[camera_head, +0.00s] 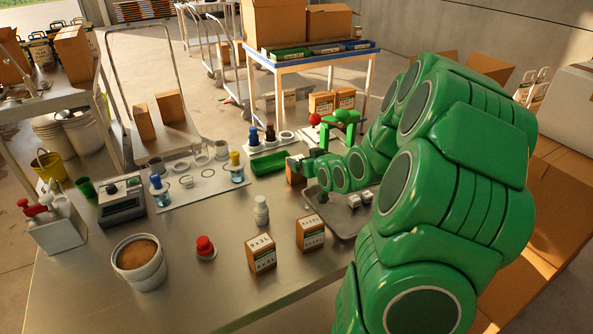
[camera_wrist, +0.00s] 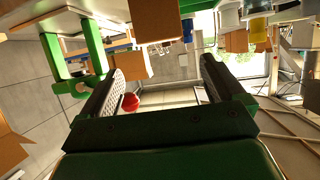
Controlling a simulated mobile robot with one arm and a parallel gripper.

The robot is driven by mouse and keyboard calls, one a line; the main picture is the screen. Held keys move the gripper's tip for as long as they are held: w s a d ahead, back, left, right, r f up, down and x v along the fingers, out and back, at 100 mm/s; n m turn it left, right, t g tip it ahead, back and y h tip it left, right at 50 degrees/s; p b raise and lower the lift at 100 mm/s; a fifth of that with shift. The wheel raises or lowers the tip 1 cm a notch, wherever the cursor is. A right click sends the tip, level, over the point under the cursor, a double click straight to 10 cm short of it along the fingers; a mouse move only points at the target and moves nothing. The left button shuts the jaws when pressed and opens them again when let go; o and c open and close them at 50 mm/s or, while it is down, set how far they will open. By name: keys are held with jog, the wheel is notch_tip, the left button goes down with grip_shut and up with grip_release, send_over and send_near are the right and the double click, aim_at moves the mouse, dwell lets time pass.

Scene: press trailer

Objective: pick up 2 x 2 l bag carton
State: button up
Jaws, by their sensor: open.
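Two small brown cartons with white printed labels stand upright at the front of the steel table, a left one (camera_head: 261,254) and a right one (camera_head: 310,231). Their print is too small to read surely. A third small brown carton (camera_head: 295,174) stands farther back by my gripper (camera_head: 303,163), partly hidden, its label not visible. My gripper (camera_wrist: 160,70) is open, with nothing held between its two black fingers in the wrist view. In the wrist view a brown carton (camera_wrist: 155,20) hangs at the top edge of the tilted picture, beyond the fingers; I cannot tell which carton it is.
A green press (camera_head: 345,117) with a red ball knob (camera_head: 315,119) stands beside my arm. A grey tray (camera_head: 345,220) lies right of the cartons. A white bottle (camera_head: 261,210), red-capped jar (camera_head: 205,248) and tub (camera_head: 139,262) stand nearby.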

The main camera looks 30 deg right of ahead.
aim_at(297, 158)
jog(key=shift+s+a+f+x, duration=0.1)
jog(key=shift+f+x, duration=0.1)
jog(key=shift+x, duration=1.05)
jog(key=shift+s+a+f+x, duration=0.1)
jog(key=shift+f+x, duration=0.1)
jog(key=shift+x, duration=1.05)
jog(key=shift+s+f+x, duration=0.1)
jog(key=shift+f+x, duration=0.1)
jog(key=shift+x, duration=1.05)
jog(key=shift+w+f, duration=0.35)
jog(key=shift+w, duration=0.25)
jog(key=c, duration=1.1)
jog(key=shift+c, duration=0.2)
jog(key=shift+r, duration=0.2)
